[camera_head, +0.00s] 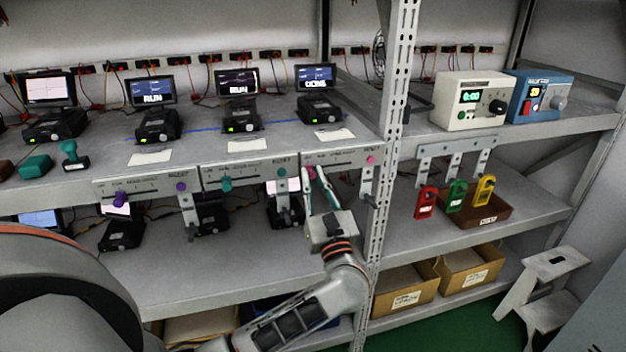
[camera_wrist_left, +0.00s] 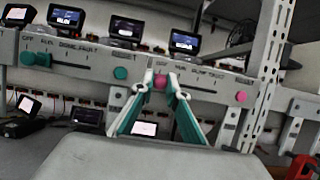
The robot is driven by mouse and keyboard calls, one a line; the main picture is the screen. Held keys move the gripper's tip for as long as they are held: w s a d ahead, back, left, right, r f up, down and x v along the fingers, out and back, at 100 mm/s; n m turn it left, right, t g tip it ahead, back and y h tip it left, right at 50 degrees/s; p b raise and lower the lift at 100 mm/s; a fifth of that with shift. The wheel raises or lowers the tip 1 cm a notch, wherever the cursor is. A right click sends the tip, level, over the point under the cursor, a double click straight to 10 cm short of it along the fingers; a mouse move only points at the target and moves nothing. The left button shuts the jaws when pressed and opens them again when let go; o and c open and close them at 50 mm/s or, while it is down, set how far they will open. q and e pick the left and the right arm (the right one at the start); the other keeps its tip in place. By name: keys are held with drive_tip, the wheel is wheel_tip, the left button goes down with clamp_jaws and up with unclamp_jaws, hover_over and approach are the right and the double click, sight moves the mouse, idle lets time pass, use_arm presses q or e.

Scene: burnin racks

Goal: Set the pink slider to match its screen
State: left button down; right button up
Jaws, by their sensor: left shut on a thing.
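The pink slider (camera_head: 311,172) is a round knob on the rightmost slider panel (camera_head: 340,158) at the shelf's front edge. In the wrist view the pink slider (camera_wrist_left: 160,81) sits at the left end of its slot, near the OFF label. My left gripper (camera_head: 315,174) is shut on it; in the wrist view the left gripper's fingertips (camera_wrist_left: 161,84) touch it from both sides. The screen (camera_head: 316,77) above this panel shows a short blurred word that looks like DONE. A pink reset button (camera_wrist_left: 241,97) is at the panel's right end. My right gripper is not in view.
A teal slider (camera_head: 226,183) and a purple slider (camera_head: 120,198) are on neighbouring panels to the left. A metal upright (camera_head: 388,150) stands just right of the panel. Red, green and yellow padlocks (camera_head: 457,196) hang further right.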

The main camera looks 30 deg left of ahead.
sight(336, 160)
use_arm(q)
drive_tip(key=w+d+b, duration=0.2)
drive_tip(key=w, duration=0.1)
drive_tip(key=w+d+b, duration=0.1)
drive_tip(key=shift+w+d+f, duration=0.25)
drive_tip(key=shift+d+f, duration=0.05)
drive_tip(key=shift+d, duration=0.1)
drive_tip(key=shift+w+d+b, duration=0.25)
drive_tip(key=shift+b, duration=0.1)
drive_tip(key=shift+w+d+r, duration=0.1)
drive_tip(key=shift+w+r, duration=0.05)
drive_tip(key=shift+r, duration=0.15)
drive_tip(key=c, duration=2)
unclamp_jaws()
drive_tip(key=v, duration=1.2)
